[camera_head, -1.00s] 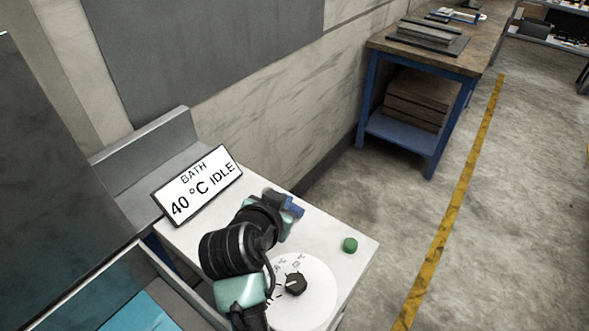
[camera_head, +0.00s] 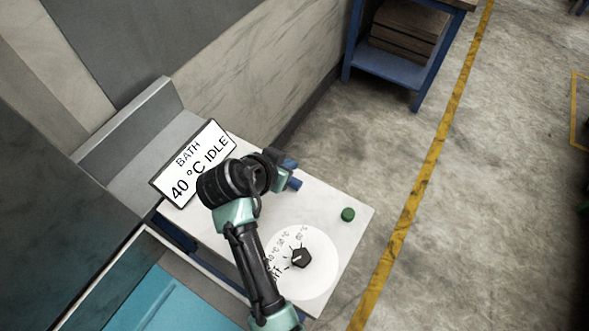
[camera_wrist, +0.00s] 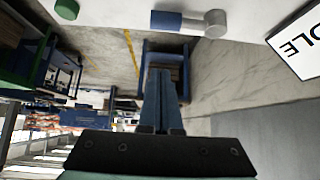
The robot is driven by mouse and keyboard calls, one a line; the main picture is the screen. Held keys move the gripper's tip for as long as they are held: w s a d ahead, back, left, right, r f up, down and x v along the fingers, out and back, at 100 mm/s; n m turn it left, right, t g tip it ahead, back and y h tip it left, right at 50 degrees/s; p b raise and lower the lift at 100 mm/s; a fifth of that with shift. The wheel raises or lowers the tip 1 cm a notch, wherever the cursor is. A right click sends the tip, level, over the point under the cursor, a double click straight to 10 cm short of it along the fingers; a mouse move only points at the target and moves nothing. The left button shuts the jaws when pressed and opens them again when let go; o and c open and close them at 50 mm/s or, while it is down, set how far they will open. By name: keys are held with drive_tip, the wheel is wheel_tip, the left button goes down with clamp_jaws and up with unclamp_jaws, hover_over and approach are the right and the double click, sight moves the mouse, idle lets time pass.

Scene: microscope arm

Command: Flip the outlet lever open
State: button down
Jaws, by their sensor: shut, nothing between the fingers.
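The outlet lever is a short blue handle (camera_wrist: 167,21) on a grey round pivot (camera_wrist: 216,22), at the top of the wrist view on the white panel. In the head view its blue handle (camera_head: 295,184) shows at the panel's far edge, beside my gripper. My gripper (camera_wrist: 158,74) is shut and empty; its fingers show below the lever in the wrist view, apart from it in the picture. In the head view my gripper (camera_head: 287,163) is partly hidden by my wrist. Whether it touches the lever cannot be told.
The white panel top (camera_head: 325,208) carries a green button (camera_head: 348,214), a dial with a black knob (camera_head: 301,258) and a sign reading "BATH 40 °C IDLE" (camera_head: 196,163). A blue-framed workbench (camera_head: 390,68) stands beyond. Open floor lies to the right.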

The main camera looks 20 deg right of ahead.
drive_tip(key=p+x, duration=0.1)
drive_tip(key=x, duration=0.9)
drive_tip(key=shift+s+a+f+p, duration=0.15)
drive_tip(key=shift+s+a+p, duration=0.5)
drive_tip(key=shift+a, duration=0.15)
drive_tip(key=shift+s+a+f+p, duration=0.15)
drive_tip(key=shift+s+a+p, duration=0.4)
drive_tip(key=shift+a, duration=0.25)
drive_tip(key=shift+f+b, duration=0.15)
drive_tip(key=shift+b, duration=0.2)
drive_tip(key=shift+s+m, duration=0.1)
drive_tip(key=shift+m, duration=0.2)
